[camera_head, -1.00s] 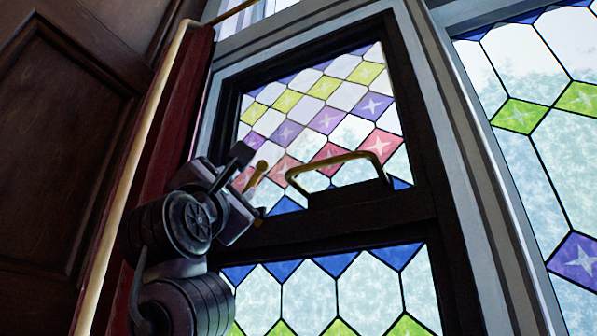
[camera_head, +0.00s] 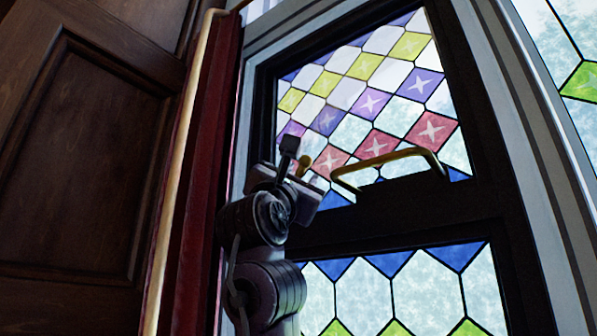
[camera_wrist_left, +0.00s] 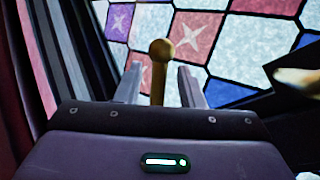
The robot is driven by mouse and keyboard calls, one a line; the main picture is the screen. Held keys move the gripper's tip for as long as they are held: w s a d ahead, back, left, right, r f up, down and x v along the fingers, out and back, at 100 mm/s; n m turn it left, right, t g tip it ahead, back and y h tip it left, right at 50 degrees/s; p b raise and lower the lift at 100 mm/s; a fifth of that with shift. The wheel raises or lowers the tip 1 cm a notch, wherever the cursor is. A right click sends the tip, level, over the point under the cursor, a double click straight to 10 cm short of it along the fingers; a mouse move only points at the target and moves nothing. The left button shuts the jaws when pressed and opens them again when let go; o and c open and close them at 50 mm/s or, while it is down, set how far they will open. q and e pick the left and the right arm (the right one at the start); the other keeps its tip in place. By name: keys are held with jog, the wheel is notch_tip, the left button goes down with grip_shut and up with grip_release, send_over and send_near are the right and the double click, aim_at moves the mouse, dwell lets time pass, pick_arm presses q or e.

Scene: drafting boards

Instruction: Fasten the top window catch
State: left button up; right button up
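The top window catch shows as a brass lever with a round knob (camera_head: 305,162), at the lower left of the upper window sash. In the left wrist view, the catch's knob and stem (camera_wrist_left: 160,52) stand upright in the middle. My left gripper (camera_head: 296,160) is at the catch, seen from below. In the left wrist view, the left gripper's fingers (camera_wrist_left: 160,84) are apart, one on each side of the stem, with a gap on both sides. The catch's base is hidden behind the gripper. My right gripper is not in view.
A brass pull handle (camera_head: 390,157) sticks out from the dark sash rail just right of the catch. A red curtain (camera_head: 207,170) and dark wood panelling (camera_head: 85,160) lie to the left. Stained-glass panes (camera_head: 400,290) fill the sashes.

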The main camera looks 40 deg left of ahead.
pick_arm(q)
jog(key=shift+a, duration=0.15)
jog(key=shift+c, duration=0.7)
grip_shut()
jog(key=shift+f, duration=0.1)
jog(key=shift+d+f+m+t+h+b, duration=0.2)
jog(key=shift+m+h+b, duration=0.2)
jog(key=shift+m, duration=0.15)
jog(key=shift+d+f+m+t+h+b, duration=0.1)
jog(key=shift+m+t+h+b, duration=0.1)
jog(key=shift+m+h+b, duration=0.3)
jog(key=f+m+h+b, duration=0.1)
jog(key=m+h+b, duration=0.2)
jog(key=m+h, duration=0.2)
jog(key=d+f+m+g+h+b, duration=0.1)
jog(key=f+m+h+b, duration=0.1)
jog(key=m+h+b, duration=0.2)
jog(key=d+f+m+g+h+b, duration=0.1)
jog(key=m+h+b, duration=0.3)
jog(key=m+h, duration=0.3)
jog(key=shift+w+f+m+h, duration=0.15)
jog(key=shift+m+h, duration=0.15)
jog(key=shift+m, duration=1.75)
jog(key=shift+w, duration=0.1)
